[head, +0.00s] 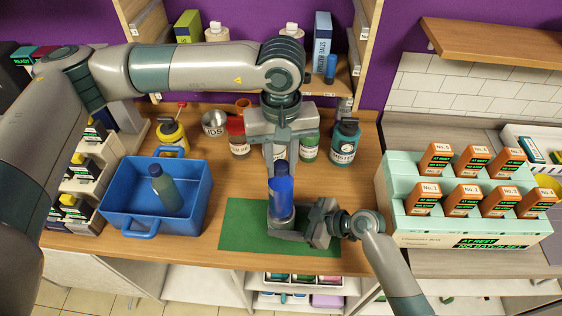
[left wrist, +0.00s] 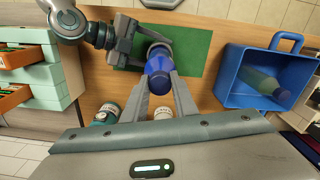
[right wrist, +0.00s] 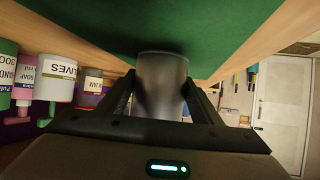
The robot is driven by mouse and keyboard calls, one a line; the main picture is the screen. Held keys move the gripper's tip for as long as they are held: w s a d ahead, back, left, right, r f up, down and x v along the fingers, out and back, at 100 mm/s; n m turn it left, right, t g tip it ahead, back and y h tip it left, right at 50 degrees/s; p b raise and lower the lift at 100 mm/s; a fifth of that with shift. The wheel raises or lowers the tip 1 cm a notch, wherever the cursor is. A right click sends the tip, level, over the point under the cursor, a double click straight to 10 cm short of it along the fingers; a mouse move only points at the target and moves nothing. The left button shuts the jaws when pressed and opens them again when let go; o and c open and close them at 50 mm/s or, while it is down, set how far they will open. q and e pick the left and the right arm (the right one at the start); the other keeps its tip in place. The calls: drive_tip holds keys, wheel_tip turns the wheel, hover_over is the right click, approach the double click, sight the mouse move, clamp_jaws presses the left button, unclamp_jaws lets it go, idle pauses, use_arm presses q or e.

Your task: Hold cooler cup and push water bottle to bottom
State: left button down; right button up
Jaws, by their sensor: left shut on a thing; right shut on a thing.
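The blue water bottle (head: 282,192) stands upright with its lower part inside the grey cooler cup (head: 281,219); how deep it reaches is hidden. My left gripper (head: 281,170) points down from above, shut on the bottle's top; the left wrist view shows its fingers on both sides of the blue bottle (left wrist: 159,68). My right gripper (head: 296,226) comes in low from the right and is shut on the cup. In the right wrist view the grey cup (right wrist: 160,88) sits between the fingers, against the green mat (right wrist: 120,25).
A green mat (head: 240,222) lies under the cup. A blue bin (head: 130,222) with a dark green bottle (head: 165,188) is at the left. Jars, including a teal one (head: 345,143), stand behind. A mint rack (head: 470,228) with orange boxes is at the right.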

sight(281, 188)
use_arm(q)
drive_tip(key=shift+f, duration=4.7)
drive_tip(key=c, duration=1.4)
unclamp_jaws()
drive_tip(key=shift+o, duration=0.2)
drive_tip(key=shift+r, duration=0.1)
wheel_tip(281, 188, up, 12)
drive_tip(key=shift+f, duration=0.1)
use_arm(e)
drive_tip(key=o, duration=1.3)
drive_tip(key=shift+c, duration=0.2)
drive_tip(key=shift+d+r, duration=0.1)
drive_tip(key=shift+d, duration=0.05)
